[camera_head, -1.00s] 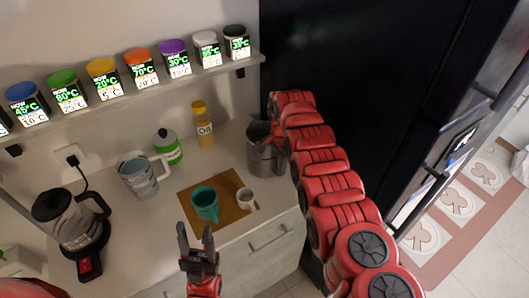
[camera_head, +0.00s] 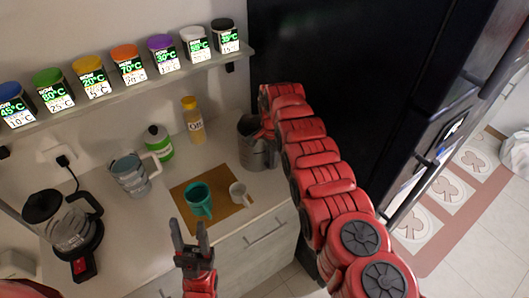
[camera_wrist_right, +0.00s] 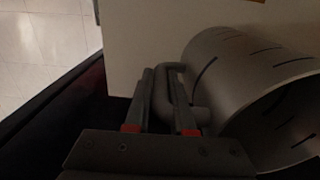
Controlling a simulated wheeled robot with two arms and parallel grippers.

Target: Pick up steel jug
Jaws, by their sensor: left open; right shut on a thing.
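The steel jug (camera_head: 252,148) is a grey metal vessel at the right end of the counter, beside the black fridge. In the right wrist view the jug (camera_wrist_right: 232,75) lies at the right of the picture, with its handle between the fingers. My right gripper (camera_wrist_right: 162,85) is shut on that handle. In the head view my red right arm hides the right gripper and part of the jug. I cannot tell whether the jug's base touches the counter. My left gripper (camera_head: 190,238) is open and empty in front of the counter's edge.
A glass pitcher (camera_head: 128,176), green-labelled bottle (camera_head: 159,146), yellow bottle (camera_head: 195,124) and kettle (camera_head: 62,225) stand further left. A shelf (camera_head: 150,87) with several spice dispensers runs above.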

